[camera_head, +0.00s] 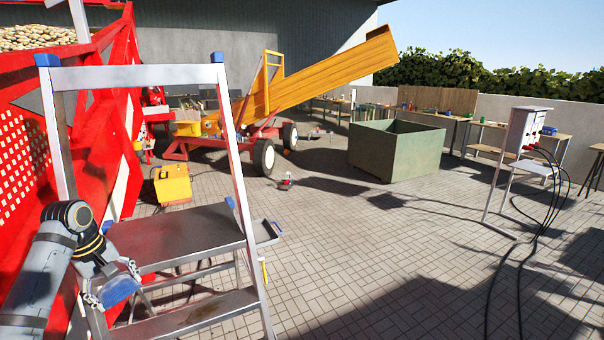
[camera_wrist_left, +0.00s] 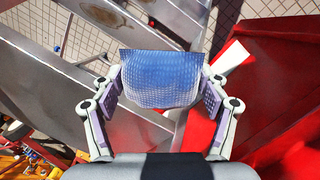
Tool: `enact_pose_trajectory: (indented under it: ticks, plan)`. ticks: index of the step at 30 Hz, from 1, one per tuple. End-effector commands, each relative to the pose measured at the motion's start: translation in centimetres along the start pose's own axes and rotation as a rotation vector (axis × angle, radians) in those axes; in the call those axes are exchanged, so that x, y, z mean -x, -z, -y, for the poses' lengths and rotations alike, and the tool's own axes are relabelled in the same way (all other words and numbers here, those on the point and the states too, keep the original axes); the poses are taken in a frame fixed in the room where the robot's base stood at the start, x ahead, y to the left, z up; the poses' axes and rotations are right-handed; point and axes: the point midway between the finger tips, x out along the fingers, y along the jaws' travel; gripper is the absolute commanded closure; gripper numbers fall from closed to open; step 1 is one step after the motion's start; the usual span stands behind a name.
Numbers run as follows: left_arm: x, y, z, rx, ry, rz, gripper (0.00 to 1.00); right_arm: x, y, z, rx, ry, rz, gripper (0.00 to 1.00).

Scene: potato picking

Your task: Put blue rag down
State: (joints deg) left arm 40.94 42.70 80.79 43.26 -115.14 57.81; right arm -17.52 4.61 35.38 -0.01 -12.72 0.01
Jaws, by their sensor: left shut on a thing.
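A blue rag (camera_wrist_left: 162,80) with a fine woven pattern is held between the two fingers of my left gripper (camera_wrist_left: 160,95) in the left wrist view. In the head view the left gripper (camera_head: 112,287) is at the lower left, in front of the metal ladder, with the bluish rag (camera_head: 120,292) in it. The rag appears beside the ladder's grey platform (camera_head: 176,238); whether it touches is hard to tell. My right gripper is not in view.
The ladder (camera_head: 140,76) stands close in front, with blue caps and steps. A red machine (camera_head: 100,130) is on the left. A green crate (camera_head: 397,150), an orange conveyor (camera_head: 320,75) and a control box with cables (camera_head: 524,130) stand further off.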

Motion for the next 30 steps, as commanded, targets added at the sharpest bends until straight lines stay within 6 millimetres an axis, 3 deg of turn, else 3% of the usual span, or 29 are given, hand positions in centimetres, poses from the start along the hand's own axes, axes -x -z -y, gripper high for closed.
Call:
enact_pose_trajectory:
  ticks: [1,4,7,13,20,23,26,30]
  plan:
    - [-2.3,0.0,0.4,0.0,0.001,0.0,0.76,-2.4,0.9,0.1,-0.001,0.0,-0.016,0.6]
    - [-4.4,-0.1,0.8,0.0,0.0,-0.001,0.76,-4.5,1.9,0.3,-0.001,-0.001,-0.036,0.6]
    - [-5.9,-0.1,1.0,0.0,0.0,-0.001,0.76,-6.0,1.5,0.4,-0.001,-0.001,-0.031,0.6]
    - [-5.6,-0.1,1.0,0.0,0.0,-0.001,0.76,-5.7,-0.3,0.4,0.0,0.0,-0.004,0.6]
    - [-6.2,-0.5,0.8,-0.018,0.001,0.004,0.76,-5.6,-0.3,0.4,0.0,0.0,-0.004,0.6]
    - [-8.8,-1.9,0.3,-0.089,0.001,0.021,0.76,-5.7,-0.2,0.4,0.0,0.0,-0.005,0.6]
    - [-13.2,-4.8,-0.4,-0.222,-0.002,0.048,0.76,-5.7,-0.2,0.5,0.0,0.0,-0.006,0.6]
    - [-20.5,-10.8,-0.9,-0.465,-0.009,0.094,0.76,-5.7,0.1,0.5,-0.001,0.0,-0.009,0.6]
